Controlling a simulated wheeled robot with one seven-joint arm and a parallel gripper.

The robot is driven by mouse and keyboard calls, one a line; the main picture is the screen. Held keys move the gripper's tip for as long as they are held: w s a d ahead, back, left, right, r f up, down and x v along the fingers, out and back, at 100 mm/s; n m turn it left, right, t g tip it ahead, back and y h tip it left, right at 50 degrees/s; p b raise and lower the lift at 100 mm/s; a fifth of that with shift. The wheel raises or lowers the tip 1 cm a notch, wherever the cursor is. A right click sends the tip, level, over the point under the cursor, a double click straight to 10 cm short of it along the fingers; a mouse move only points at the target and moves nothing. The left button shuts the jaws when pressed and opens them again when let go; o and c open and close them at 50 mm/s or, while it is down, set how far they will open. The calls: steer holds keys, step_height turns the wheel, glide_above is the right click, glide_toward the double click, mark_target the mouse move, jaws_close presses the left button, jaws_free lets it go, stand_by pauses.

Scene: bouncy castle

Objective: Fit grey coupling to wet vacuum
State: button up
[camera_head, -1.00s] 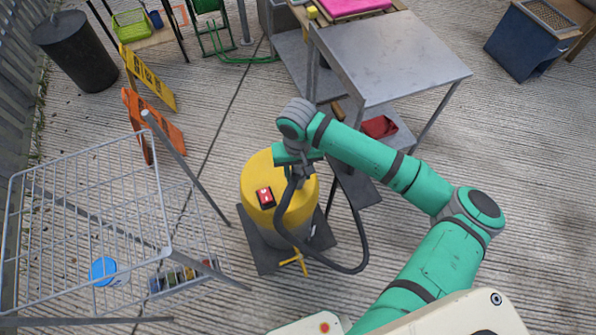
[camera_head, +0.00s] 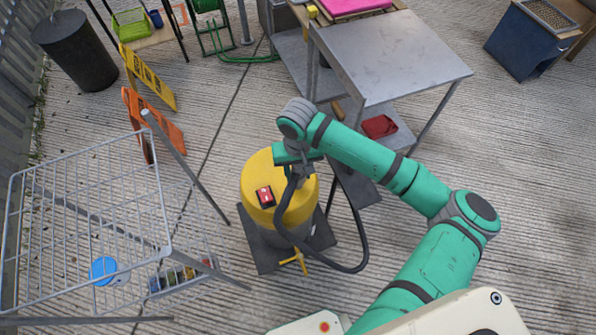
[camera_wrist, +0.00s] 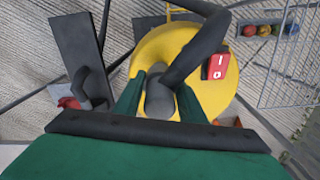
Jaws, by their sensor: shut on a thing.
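The wet vacuum (camera_head: 258,172) has a yellow top with a red switch (camera_head: 265,196) and stands on a dark flat base. It also fills the middle of the wrist view (camera_wrist: 150,50). My gripper (camera_head: 298,172) is over the right part of the yellow top. In the wrist view my gripper (camera_wrist: 160,100) has its green fingers shut on the grey coupling (camera_wrist: 160,97), at the end of a dark hose (camera_wrist: 198,50). The hose (camera_head: 352,268) loops down to the right of the vacuum. The vacuum's inlet is hidden, and I cannot tell whether the coupling touches the vacuum.
A wire cart (camera_head: 85,160) stands at the left, with a blue round thing (camera_head: 103,268). A metal table (camera_head: 390,55) is behind my arm. A yellow tap-like handle (camera_head: 295,260) sits at the vacuum's front. Bare concrete lies to the right.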

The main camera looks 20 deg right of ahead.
steer(key=shift+f, duration=2.15)
stand_by(2.0)
steer(key=o, duration=1)
steer(key=shift+o, duration=0.2)
step_height(320, 180, up, 11)
steer(key=shift+f, duration=0.1)
